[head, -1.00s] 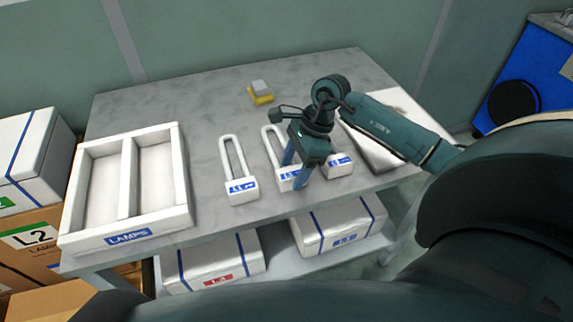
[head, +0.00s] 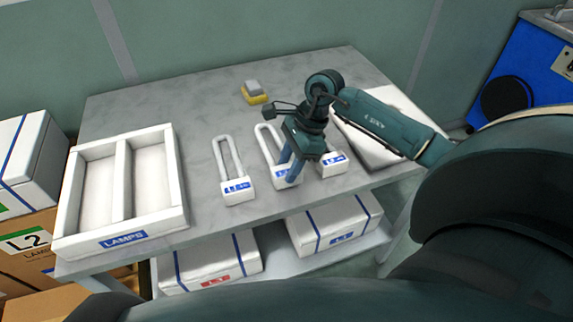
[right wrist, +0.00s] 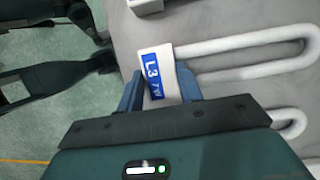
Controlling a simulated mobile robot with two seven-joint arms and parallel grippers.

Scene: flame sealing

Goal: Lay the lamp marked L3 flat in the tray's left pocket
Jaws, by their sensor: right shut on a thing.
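The lamp marked L3 (right wrist: 160,75) has a white block base with a blue label and a long white U-shaped tube. In the head view it is the middle lamp (head: 264,137), flat on the table with its tube pointing away. My right gripper (right wrist: 158,90) is shut on its base, one blue finger on each side. In the head view this gripper (head: 285,165) partly covers the base. The white tray marked LAMPS (head: 122,239) stands at the table's left. Its left pocket (head: 97,193) and right pocket (head: 151,180) are both empty. My left gripper is not in view.
Similar lamps lie close by, one to the left (head: 237,191) and one to the right (head: 331,164), partly hidden. A yellow and grey block (head: 256,93) sits at the back. A white sheet-like item (head: 366,146) lies at the right. The table (head: 195,110) is clear behind the tray.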

